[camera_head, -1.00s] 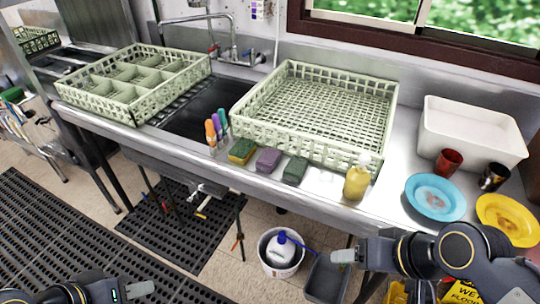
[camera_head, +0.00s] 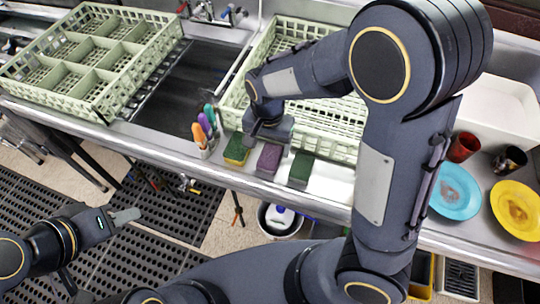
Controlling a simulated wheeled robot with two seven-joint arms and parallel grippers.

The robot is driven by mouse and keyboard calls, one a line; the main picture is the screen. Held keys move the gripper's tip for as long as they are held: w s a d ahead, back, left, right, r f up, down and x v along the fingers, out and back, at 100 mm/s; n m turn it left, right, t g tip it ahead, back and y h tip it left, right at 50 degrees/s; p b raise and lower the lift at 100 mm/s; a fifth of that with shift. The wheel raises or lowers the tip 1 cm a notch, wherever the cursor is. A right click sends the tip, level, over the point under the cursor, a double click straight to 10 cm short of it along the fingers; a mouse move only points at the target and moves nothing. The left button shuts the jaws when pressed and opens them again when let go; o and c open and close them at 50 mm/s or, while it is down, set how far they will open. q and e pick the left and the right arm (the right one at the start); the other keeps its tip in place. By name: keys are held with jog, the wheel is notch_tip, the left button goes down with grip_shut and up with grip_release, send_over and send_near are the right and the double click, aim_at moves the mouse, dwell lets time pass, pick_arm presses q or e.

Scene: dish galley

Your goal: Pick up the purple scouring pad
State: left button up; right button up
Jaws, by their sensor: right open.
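The purple scouring pad (camera_head: 268,161) lies on the counter's front strip, between a green-and-yellow sponge (camera_head: 236,150) and a dark green pad (camera_head: 301,168). My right arm reaches across the counter, and my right gripper (camera_head: 266,139) is just behind and above the purple pad. It is open; its fingertips are partly hidden, and I cannot tell whether they touch the pad. My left gripper (camera_head: 127,216) is low at the left, over the floor mats and away from the counter. Its jaw gap does not show clearly.
Orange, purple and teal-handled tools (camera_head: 205,128) stand left of the sponges. A large green rack (camera_head: 232,112) sits behind the pads, partly behind my arm. A divided rack (camera_head: 70,100) is at left. Cups, a blue plate (camera_head: 455,190) and a yellow plate (camera_head: 517,210) are at right.

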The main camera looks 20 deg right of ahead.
aim_at(270, 155)
jog(key=f, duration=0.6)
jog(key=shift+d+p, duration=0.2)
jog(key=shift+p, duration=0.1)
jog(key=shift+r, duration=0.1)
jog(key=c, duration=1)
jog(key=shift+c, duration=0.2)
